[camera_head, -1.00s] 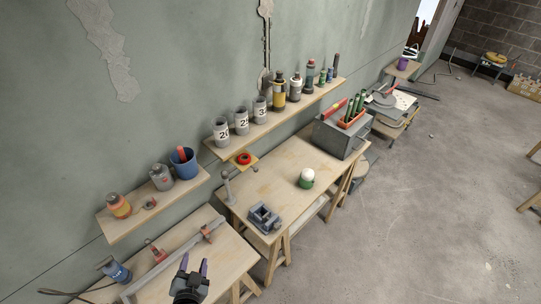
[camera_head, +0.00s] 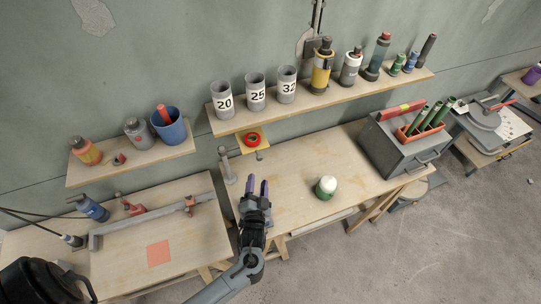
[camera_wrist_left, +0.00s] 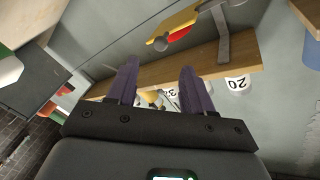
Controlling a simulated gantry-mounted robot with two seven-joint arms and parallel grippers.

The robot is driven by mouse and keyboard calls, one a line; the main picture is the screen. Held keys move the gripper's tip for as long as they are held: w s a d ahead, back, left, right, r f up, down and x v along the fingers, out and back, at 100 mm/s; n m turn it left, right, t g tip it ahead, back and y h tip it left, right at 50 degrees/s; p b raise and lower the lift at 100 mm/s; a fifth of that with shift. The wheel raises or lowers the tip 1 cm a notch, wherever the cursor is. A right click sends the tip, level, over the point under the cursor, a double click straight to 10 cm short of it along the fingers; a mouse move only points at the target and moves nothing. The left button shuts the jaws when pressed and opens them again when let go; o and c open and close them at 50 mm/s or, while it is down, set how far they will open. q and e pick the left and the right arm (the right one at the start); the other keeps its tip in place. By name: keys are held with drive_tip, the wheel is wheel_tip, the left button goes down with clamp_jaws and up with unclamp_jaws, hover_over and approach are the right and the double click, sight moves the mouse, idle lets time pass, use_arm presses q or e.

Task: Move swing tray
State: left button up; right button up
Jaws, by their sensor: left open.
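The swing tray (camera_head: 253,139) is a small yellow plate with a red ring (camera_head: 253,140) on it. It sticks out below the front of the long wall shelf, beside a grey post (camera_head: 227,165); a small grey knob (camera_head: 260,156) shows at its front edge. In the left wrist view the yellow tray (camera_wrist_left: 170,24) shows at the top, beyond the fingertips. My left gripper (camera_head: 257,184) has two purple fingers, open and empty. In the head view it appears just below the tray, over the middle workbench, apart from the tray. My right gripper is not in view.
The long shelf (camera_head: 320,101) holds grey numbered cups and several bottles. The middle workbench (camera_head: 305,167) carries a white-and-green round object (camera_head: 326,187) and a grey toolbox (camera_head: 405,150). My left gripper mostly hides the grey vise. A left bench (camera_head: 190,245) has an orange square.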

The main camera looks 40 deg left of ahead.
sight(259, 160)
use_arm(q)
drive_tip(key=shift+x, duration=5.6)
drive_tip(key=shift+s, duration=0.1)
clamp_jaws()
